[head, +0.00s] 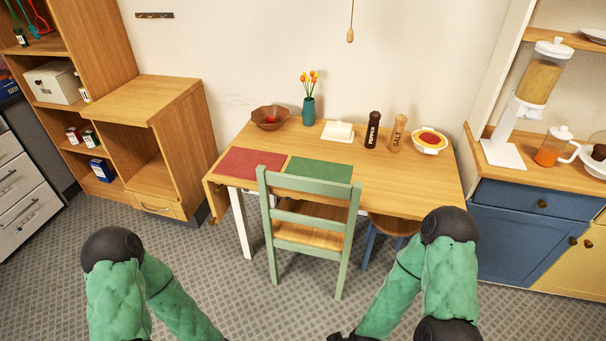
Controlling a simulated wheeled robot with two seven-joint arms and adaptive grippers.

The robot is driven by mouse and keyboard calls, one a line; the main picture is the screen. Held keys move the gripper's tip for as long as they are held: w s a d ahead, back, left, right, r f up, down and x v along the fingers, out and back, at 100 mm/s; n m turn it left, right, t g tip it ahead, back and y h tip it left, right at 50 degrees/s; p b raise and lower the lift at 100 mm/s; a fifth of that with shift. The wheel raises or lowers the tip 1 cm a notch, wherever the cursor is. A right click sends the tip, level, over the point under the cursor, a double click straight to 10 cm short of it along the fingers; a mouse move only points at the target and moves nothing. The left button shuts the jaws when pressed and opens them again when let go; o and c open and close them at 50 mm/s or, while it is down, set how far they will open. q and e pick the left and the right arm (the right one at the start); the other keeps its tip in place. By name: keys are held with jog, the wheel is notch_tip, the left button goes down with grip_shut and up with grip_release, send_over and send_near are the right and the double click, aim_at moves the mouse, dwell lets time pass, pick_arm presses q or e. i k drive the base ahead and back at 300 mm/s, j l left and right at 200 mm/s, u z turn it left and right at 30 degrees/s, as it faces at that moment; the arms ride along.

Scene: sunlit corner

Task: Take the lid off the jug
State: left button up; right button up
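The jug (549,152) stands on the wooden counter at the right. It is clear, with orange contents low in it and a handle on its right side. A pale lid (560,132) with a small knob sits on its top. My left arm is at the lower left, and its gripper is below the picture. My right arm is at the lower right, far from the jug. Only a black edge of what looks like my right gripper (345,337) shows at the bottom, so its fingers are hidden.
The counter tops a blue cabinet (525,225). A dining table (395,185) with a green chair (310,190) and a stool stands ahead.

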aim_at(562, 131)
jog(key=z, duration=1.75)
jog(key=i+l, duration=0.15)
jog(key=i, duration=0.1)
